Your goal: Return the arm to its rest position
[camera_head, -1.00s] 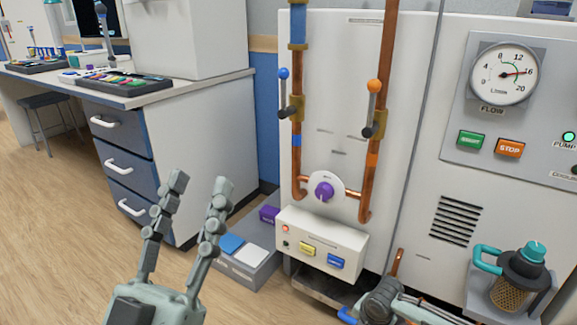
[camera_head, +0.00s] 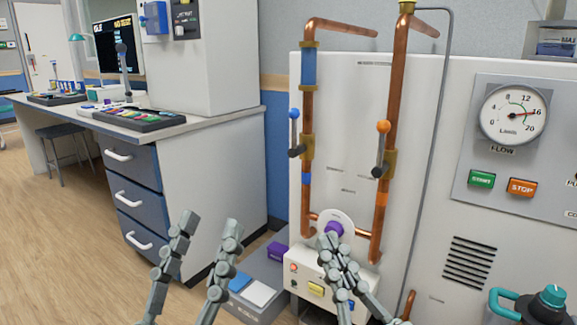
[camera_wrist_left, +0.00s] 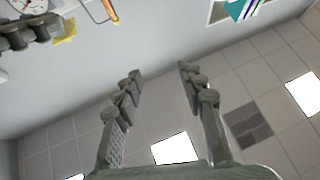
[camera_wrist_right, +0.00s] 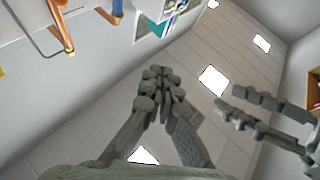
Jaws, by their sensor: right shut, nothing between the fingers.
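My left gripper (camera_head: 205,225) stands upright, open and empty, in front of the drawer cabinet in the head view. Its parted fingers also show in the left wrist view (camera_wrist_left: 160,75). My right gripper (camera_head: 328,240) is shut and empty in front of the lower part of the pipe panel, its fingertips overlapping the purple knob (camera_head: 334,229) in the picture. In the right wrist view its fingers meet (camera_wrist_right: 158,75), and my left gripper's fingers show at the right. I cannot tell how far the right fingertips are from the knob.
The white machine carries copper pipes (camera_head: 396,110) with a blue lever (camera_head: 294,114) and an orange lever (camera_head: 384,127). A flow gauge (camera_head: 514,115) sits at the right, above START and STOP buttons. A teal-handled canister (camera_head: 545,305) is at lower right. Floor lies open at left.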

